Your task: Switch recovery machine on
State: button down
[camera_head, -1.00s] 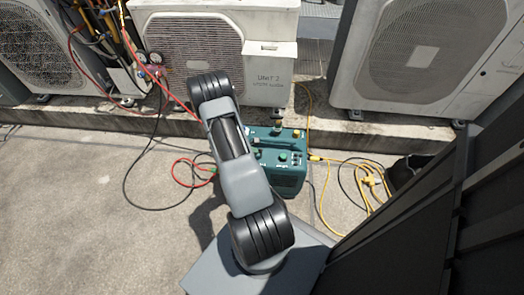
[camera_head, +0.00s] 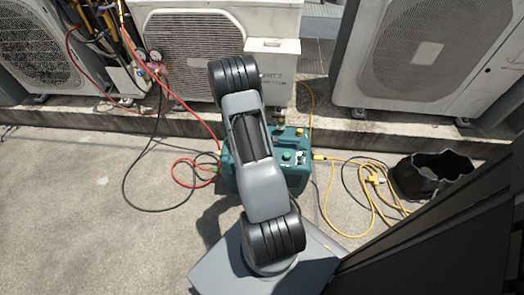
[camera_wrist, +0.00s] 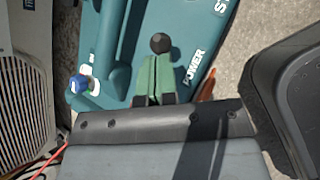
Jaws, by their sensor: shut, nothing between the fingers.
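The recovery machine is a teal box (camera_head: 298,178) on the ground behind my arm in the head view, and my arm hides part of its top. In the wrist view its teal top face (camera_wrist: 112,40) fills the upper middle. A dark round knob (camera_wrist: 160,43) sits on that face beside the printed word POWER (camera_wrist: 194,66). My gripper (camera_wrist: 153,72) shows green fingers, closed together and empty, with their tips just below the knob in the picture. I cannot tell whether they touch it. The gripper is hidden in the head view.
A blue valve knob (camera_wrist: 77,84) is at the machine's left edge. Condenser units (camera_head: 195,50) stand on a ledge behind. Red and black hoses (camera_head: 185,172) lie left, a yellow cord (camera_head: 372,180) and a black open bag (camera_head: 432,175) right.

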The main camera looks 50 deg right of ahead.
jog(key=shift+r+p, duration=0.3)
jog(key=shift+r, duration=0.3)
jog(key=s+p+v, duration=0.1)
jog(key=p+v, duration=0.4)
jog(key=v, duration=0.8)
jog(key=shift+a+r, duration=0.15)
jog(key=shift+r, duration=0.15)
jog(key=shift+w, duration=0.15)
jog(key=s+a+r+m+t+y+p, duration=0.1)
jog(key=a+r+m+p, duration=0.3)
jog(key=r, duration=1.3)
jog(key=s+a+r+m+t+y+p, duration=0.1)
jog(key=a+r+m+t+y+p, duration=0.1)
jog(key=a+r+p, duration=0.7)
jog(key=s+a+r+m+t+y+p, duration=0.1)
jog(key=a+r+m+y+p, duration=0.4)
jog(key=r+p, duration=1.1)
notch_tip(320, 180, up, 11)
jog(key=s+a, duration=0.1)
jog(key=a, duration=0.1)
jog(key=shift+a+m, duration=0.3)
